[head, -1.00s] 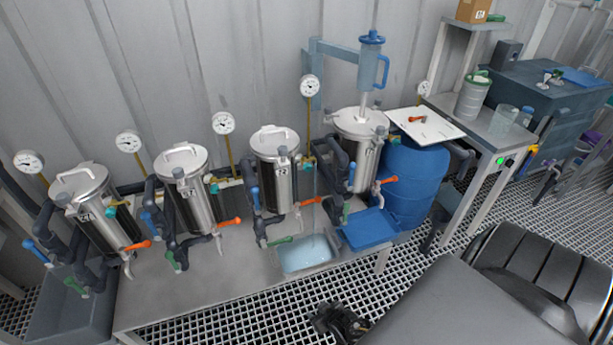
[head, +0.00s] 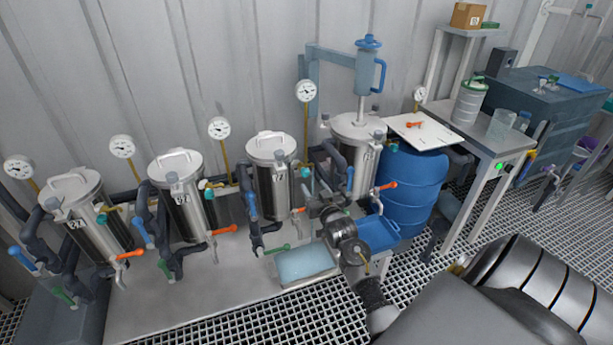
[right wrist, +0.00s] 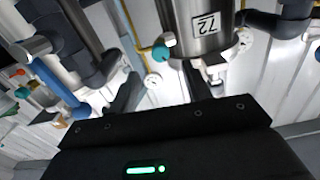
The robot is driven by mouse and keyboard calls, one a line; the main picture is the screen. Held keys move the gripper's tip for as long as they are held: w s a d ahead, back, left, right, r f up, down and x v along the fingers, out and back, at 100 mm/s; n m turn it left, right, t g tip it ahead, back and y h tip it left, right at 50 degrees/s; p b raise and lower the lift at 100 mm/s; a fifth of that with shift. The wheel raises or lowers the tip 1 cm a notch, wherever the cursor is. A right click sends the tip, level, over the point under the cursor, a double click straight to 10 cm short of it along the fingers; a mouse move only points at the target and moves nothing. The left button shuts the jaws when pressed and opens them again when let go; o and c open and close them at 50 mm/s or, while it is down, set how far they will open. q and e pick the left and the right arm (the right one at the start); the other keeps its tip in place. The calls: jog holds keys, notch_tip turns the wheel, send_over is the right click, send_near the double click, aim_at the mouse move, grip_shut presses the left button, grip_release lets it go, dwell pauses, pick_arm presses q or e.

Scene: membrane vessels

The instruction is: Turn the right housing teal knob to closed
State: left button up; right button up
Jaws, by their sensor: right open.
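Several steel housings stand in a row in the head view. The third from the left (head: 270,165) has a teal knob (head: 304,171) on its right side; the far-right housing (head: 357,150) stands under the blue pump. My right gripper (head: 312,192) is between these two housings, just below and in front of that teal knob. In the right wrist view the open, empty fingers (right wrist: 160,92) point toward a steel housing (right wrist: 200,25) labelled 72. A teal knob (right wrist: 168,41) lies beyond the fingertips, roughly between them, apart from them. My left gripper is out of view.
Dark pipes (head: 335,160) and orange levers (head: 385,186) are close around the right gripper. A blue barrel (head: 412,190) stands to the right.

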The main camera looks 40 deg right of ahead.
aim_at(306, 175)
jog(key=x, duration=0.7)
jog(key=shift+w, duration=0.2)
jog(key=shift+c, duration=0.3)
jog(key=c, duration=0.9)
